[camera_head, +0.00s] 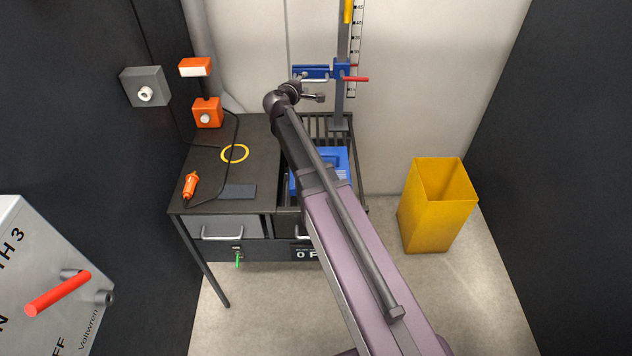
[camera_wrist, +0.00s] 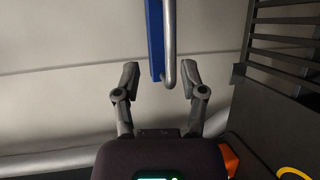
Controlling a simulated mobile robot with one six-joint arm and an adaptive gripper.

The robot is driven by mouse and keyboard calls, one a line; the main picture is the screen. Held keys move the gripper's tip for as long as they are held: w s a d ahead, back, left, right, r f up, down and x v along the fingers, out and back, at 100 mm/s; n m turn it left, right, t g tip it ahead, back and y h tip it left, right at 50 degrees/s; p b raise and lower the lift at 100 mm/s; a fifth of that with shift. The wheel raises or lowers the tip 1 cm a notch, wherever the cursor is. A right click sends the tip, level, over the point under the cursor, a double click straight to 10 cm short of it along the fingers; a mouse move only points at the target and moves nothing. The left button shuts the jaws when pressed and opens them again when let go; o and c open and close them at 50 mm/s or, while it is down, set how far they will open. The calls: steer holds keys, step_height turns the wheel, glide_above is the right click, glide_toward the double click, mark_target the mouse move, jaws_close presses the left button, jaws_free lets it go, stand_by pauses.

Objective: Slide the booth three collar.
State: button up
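The blue collar (camera_head: 341,71) sits on an upright post (camera_head: 341,105) beside a ruled scale, at the back of the bench. My gripper (camera_wrist: 160,78) is open, with visible gaps on both sides. In the head view my gripper (camera_head: 302,94) is just below the bar, partly hidden by my arm.
A yellow bin (camera_head: 425,215) stands right. A grey booth 3 panel (camera_head: 40,260) with a red lever is at left. Slats (camera_wrist: 285,40) lie right in the wrist view.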

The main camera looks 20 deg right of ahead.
steer(key=p+v, duration=0.1)
steer(key=v, duration=0.7)
steer(key=shift+s+f+m+g+y+b, duration=0.95)
steer(key=shift+s+f+m+g, duration=0.7)
steer(key=shift+s+f, duration=1.7)
steer(key=shift+s+f+m+g+y+b, duration=0.6)
steer(key=shift+s+f+m+g+y, duration=0.85)
steer(key=shift+s+f, duration=1.85)
steer(key=shift+s+f+m+g+y+b, duration=0.85)
steer(key=shift+s+f+m+g, duration=0.95)
steer(key=shift+s+f, duration=1.55)
steer(key=shift+s+d+r, duration=0.1)
steer(key=shift+s+r, duration=0.5)
steer(key=shift+r, duration=0.1)
steer(key=w+d+r+n+t+p, duration=0.2)
steer(key=w+r+n+t, duration=0.4)
steer(key=w+r, duration=0.3)
steer(key=w+d+r+n+t+p, duration=0.2)
steer(key=w+d+r+n+t, duration=0.1)
steer(key=w+r+n+t, duration=0.3)
steer(key=w+r+n+h, duration=0.1)
steer(key=w+r, duration=0.1)
steer(key=w, duration=0.1)
steer(key=shift+w+r+n+t, duration=0.2)
steer(key=shift+r+n+t, duration=0.1)
steer(key=shift+r, duration=0.05)
